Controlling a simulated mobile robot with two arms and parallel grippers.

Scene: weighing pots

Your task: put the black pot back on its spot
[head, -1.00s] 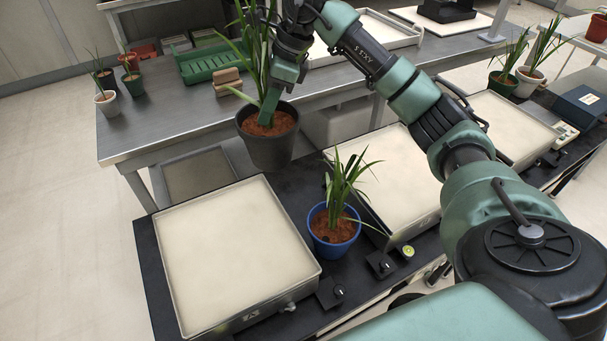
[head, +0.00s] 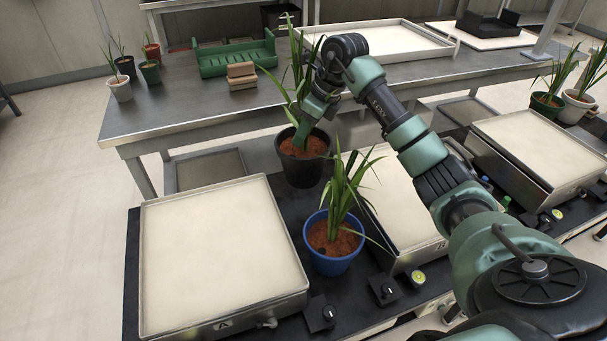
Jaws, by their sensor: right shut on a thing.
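The black pot (head: 302,168), with a leafy green plant and reddish soil, is at the back of the black bench, between two scales. My right gripper (head: 304,132) reaches down into it from above and is shut on it, at its soil and rim; the plant partly hides the fingers. The pot looks upright. I cannot tell whether its base touches the bench or hangs just above it. My left gripper is not in view.
A blue pot (head: 333,262) with a plant stands in front of the black pot, between scale A (head: 220,250) and scale B (head: 395,195). Both plates look empty. Behind is a steel table (head: 180,115) with a green crate (head: 235,58), brown blocks (head: 241,76) and small pots.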

